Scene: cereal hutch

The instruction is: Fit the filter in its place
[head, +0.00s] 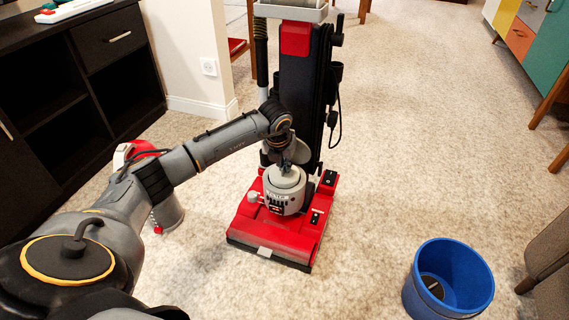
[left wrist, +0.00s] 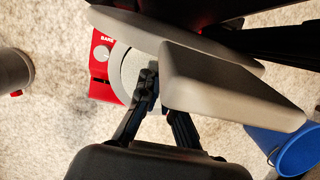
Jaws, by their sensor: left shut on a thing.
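The upright vacuum cleaner (head: 300,85) stands on the carpet with its red base (head: 262,236) toward me. My left gripper (head: 287,162) reaches down from above and is shut on the filter (head: 284,179), a pale grey round piece. The filter is over the grey round housing on the red base; I cannot tell whether it touches or is seated. In the left wrist view, the fingers (left wrist: 150,88) are beside a speckled grey disc (left wrist: 128,72), apparently the filter, with the red base (left wrist: 101,60) below. Large grey shapes hide part of it. My right gripper is not in view.
A grey canister with a red top (head: 168,213) stands on the carpet, partly behind my left arm. A blue bucket (head: 448,284) is at the lower right. A dark cabinet (head: 105,75) is at left. Open carpet lies to the right of the vacuum.

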